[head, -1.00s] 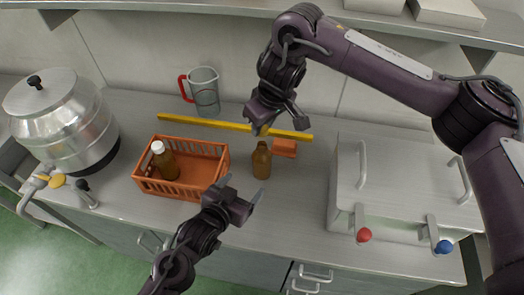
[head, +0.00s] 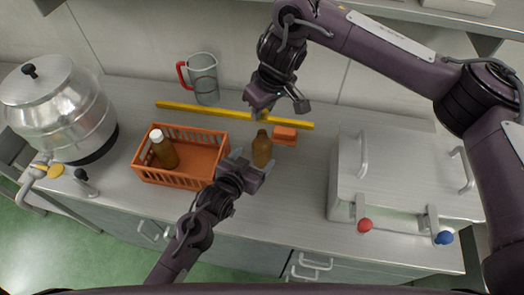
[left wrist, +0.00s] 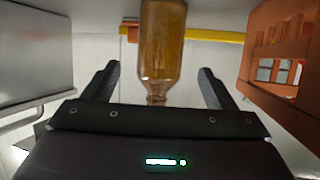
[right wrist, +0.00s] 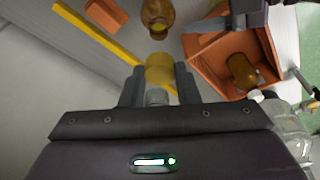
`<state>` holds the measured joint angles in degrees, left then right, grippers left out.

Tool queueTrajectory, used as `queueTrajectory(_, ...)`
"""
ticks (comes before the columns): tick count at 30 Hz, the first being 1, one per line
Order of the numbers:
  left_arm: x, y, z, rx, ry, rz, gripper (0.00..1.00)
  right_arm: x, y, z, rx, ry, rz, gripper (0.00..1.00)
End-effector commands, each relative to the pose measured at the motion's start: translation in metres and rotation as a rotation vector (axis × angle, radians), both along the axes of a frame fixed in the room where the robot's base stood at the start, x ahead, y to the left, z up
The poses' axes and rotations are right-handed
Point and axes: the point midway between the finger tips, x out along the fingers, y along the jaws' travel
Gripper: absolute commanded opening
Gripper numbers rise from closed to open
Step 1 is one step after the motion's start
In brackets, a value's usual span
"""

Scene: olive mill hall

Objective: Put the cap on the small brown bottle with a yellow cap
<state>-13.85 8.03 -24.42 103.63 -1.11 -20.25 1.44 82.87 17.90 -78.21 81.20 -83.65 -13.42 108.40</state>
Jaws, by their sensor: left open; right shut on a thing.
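The small brown bottle (head: 262,151) stands upright on the counter, its mouth uncovered in the right wrist view (right wrist: 158,14). My left gripper (head: 254,168) is open, with its fingers low at the bottle's near side. In the left wrist view the bottle (left wrist: 162,45) appears upside down between the spread fingers; I cannot tell whether they touch it. My right gripper (right wrist: 158,82) is shut on the yellow cap (right wrist: 160,70). In the head view my right gripper (head: 260,112) is above and slightly behind the bottle, with the cap apart from it.
An orange crate (head: 178,181) left of the bottle holds a white-capped brown bottle (head: 163,148). A yellow bar (head: 205,108) and an orange block (head: 285,135) lie behind. A red-handled jug (head: 205,80) stands at the back, a steel pot (head: 60,105) left, a metal box (head: 400,165) right.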

Motion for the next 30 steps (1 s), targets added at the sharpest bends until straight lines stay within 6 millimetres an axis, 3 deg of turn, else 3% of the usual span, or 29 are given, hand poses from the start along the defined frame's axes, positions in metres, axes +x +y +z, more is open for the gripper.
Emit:
queueTrajectory(9, 0.043, -0.021, -0.019, -0.001, 0.000, 0.000, 0.79, 0.000, 0.000, 0.000, 0.000, 0.000, 0.000, 0.08)
queueTrajectory(23, 0.053, -0.026, -0.024, 0.000, -0.001, 0.000, 0.79, 0.000, 0.000, 0.000, 0.000, 0.000, 0.000, 0.08)
queueTrajectory(30, 0.053, -0.026, -0.024, 0.000, -0.001, 0.000, 0.51, 0.000, 0.000, 0.000, 0.000, 0.000, 0.000, 0.08)
